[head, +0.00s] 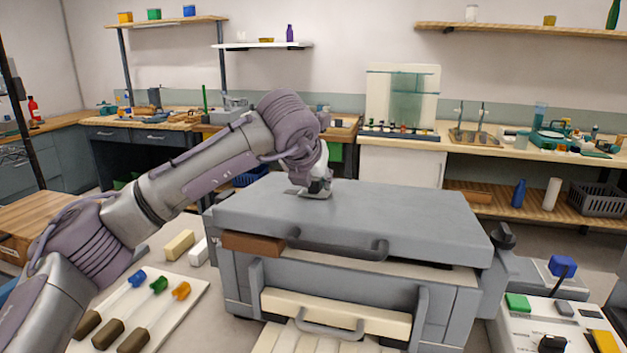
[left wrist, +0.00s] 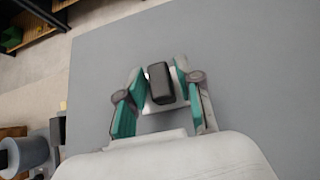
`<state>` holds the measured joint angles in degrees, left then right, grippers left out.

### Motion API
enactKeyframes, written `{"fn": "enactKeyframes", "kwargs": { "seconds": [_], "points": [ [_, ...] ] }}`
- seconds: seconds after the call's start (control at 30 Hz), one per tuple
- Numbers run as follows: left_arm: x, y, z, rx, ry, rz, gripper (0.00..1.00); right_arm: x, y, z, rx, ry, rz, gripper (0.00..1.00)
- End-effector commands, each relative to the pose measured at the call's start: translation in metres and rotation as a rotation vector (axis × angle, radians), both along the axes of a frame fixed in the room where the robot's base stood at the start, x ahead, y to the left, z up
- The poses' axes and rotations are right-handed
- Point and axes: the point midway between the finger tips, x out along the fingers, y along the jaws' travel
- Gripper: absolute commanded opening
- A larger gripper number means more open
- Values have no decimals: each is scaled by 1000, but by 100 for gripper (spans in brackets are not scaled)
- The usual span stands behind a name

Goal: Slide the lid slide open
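The lid slide shows in the left wrist view as a dark rounded knob (left wrist: 160,83) on a small pale plate (left wrist: 150,106), on top of the flat grey lid (left wrist: 250,85). My left gripper (left wrist: 160,75) is over it, with its teal-padded fingers on either side of the knob. Narrow gaps seem to show beside the knob, so the fingers look open around it. In the head view, my left gripper (head: 316,190) is down at the back of the grey lid (head: 400,215) and hides most of the slide. My right gripper is not in view.
The lid has a dark front handle (head: 340,249) and sits above a cream drawer (head: 340,312). A dark knob (head: 504,237) sticks out at its right. A white tray (head: 190,325) with several coloured-tipped rods lies front left. The rest of the lid top is clear.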

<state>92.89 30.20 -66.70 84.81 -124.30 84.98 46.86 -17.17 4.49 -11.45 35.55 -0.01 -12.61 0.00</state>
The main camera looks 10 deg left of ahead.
Motion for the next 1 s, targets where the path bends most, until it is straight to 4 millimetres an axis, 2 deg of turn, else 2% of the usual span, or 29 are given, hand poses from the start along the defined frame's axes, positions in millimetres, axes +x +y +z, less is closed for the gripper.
{"fn": "enactKeyframes", "kwargs": {
  "seconds": [0.33, 0.47, 0.8, 1.0],
  "points": [
    [-1, 0, 1, 0, 0, 0, 48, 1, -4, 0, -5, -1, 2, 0],
    [-8, 0, 9, -1, -2, -1, 48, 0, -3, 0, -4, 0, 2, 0],
    [-57, 2, 58, 0, -4, -1, 48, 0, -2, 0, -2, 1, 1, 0],
    [-78, 3, 79, -1, -1, -1, 48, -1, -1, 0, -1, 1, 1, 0]
  ]
}}
